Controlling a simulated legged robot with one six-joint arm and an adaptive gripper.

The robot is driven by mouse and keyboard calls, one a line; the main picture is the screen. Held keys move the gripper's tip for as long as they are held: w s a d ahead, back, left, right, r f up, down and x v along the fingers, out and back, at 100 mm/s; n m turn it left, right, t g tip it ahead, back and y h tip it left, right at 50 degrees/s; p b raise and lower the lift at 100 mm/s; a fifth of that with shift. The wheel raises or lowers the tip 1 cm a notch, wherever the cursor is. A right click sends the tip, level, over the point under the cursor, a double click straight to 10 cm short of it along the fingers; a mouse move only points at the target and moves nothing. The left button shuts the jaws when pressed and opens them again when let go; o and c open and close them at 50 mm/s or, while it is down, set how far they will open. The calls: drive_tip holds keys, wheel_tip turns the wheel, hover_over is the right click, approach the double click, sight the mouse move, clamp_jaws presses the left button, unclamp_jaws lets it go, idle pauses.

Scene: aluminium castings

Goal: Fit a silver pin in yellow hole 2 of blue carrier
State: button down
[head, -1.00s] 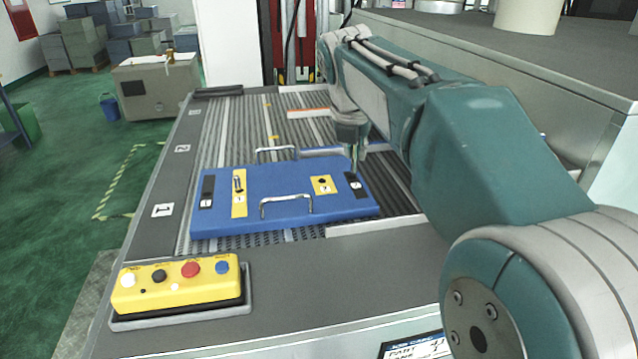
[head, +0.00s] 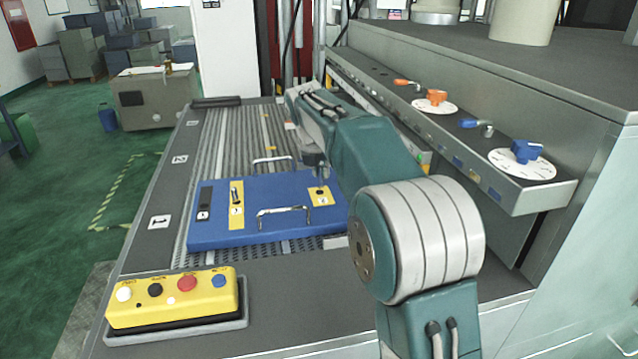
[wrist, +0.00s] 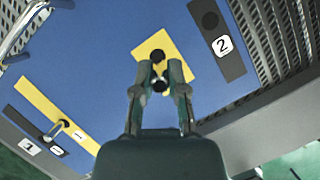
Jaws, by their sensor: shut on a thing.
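The blue carrier (head: 275,225) lies flat on the conveyor, and it also fills much of the wrist view (wrist: 110,60). Its yellow patch for hole 2 (head: 319,199) is at the right; in the wrist view, the patch (wrist: 146,48) shows a dark round hole (wrist: 157,56). My gripper (head: 322,172) is over this patch, its fingers (wrist: 160,86) shut on a silver pin (wrist: 159,78). The pin appears just beside the hole; its lower end and height above the carrier are unclear. The yellow strip for hole 1 (head: 237,208) holds another silver pin (wrist: 61,127).
Two metal handles rise from the carrier, the near one (head: 283,212) close to my gripper. A black strip marked 2 (wrist: 215,38) lies beside the yellow patch. A yellow button box (head: 172,300) stands in front. A console with dials (head: 520,165) is at the right.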

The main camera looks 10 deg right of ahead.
sight(319, 183)
drive_tip(key=shift+w+f, duration=0.25)
drive_tip(key=shift+f, duration=0.1)
drive_tip(key=shift+w+a+f, duration=0.1)
drive_tip(key=shift+w+f, duration=0.05)
drive_tip(key=shift+f, duration=1.5)
drive_tip(key=c, duration=0.7)
unclamp_jaws()
drive_tip(key=shift+f, duration=0.1)
